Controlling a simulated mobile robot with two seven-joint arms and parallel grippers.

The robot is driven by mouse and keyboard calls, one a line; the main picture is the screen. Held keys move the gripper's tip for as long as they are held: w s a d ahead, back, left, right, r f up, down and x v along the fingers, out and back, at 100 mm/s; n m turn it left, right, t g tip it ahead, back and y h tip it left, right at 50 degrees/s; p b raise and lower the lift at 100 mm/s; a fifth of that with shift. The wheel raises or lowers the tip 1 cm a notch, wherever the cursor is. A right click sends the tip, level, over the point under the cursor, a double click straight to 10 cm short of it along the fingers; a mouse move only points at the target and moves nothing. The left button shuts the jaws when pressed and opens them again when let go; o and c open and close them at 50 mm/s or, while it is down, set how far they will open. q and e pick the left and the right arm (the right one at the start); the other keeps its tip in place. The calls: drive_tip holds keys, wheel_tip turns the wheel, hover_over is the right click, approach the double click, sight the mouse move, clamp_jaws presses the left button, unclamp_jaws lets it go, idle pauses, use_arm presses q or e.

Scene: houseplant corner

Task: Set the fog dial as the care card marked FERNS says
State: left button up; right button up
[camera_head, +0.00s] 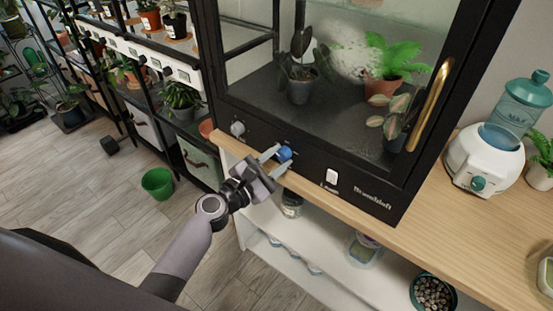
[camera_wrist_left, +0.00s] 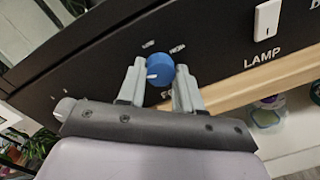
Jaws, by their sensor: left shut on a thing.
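My left gripper (camera_head: 277,161) is shut on a blue dial (camera_head: 284,154) on the black front panel of the glass plant cabinet. In the left wrist view the gripper (camera_wrist_left: 160,82) has one finger on each side of the blue dial (camera_wrist_left: 160,69). A white mark on the dial points to the left, and small labels sit above it, the right one seeming to read HIGH. The label below the dial is mostly hidden by the gripper. A white machine (camera_head: 485,160) with a teal tank has a teal dial (camera_head: 478,183). No readable FERNS card shows. My right gripper is out of view.
A grey knob (camera_head: 237,128) and a white LAMP switch (camera_head: 332,177) flank the blue dial. A brass handle (camera_head: 432,105) is on the cabinet door. The wooden tabletop (camera_head: 440,215) is mostly clear at the front. A green pot (camera_head: 158,183) is on the floor.

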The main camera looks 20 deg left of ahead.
use_arm(q)
drive_tip(key=m, duration=0.3)
drive_tip(key=shift+b, duration=0.3)
drive_tip(key=m, duration=0.6)
drive_tip(key=shift+m, duration=0.3)
drive_tip(key=m+p, duration=0.1)
drive_tip(key=m, duration=0.2)
drive_tip(key=shift+y, duration=0.4)
drive_tip(key=m+p, duration=0.1)
drive_tip(key=m, duration=0.2)
drive_tip(key=shift+m, duration=0.4)
drive_tip(key=m+p, duration=0.2)
drive_tip(key=m, duration=0.2)
drive_tip(key=shift+d+y, duration=0.1)
drive_tip(key=shift+y, duration=0.2)
drive_tip(key=m+p, duration=0.1)
drive_tip(key=m, duration=0.2)
drive_tip(key=shift+s+m, duration=0.1)
drive_tip(key=shift+m, duration=1.3)
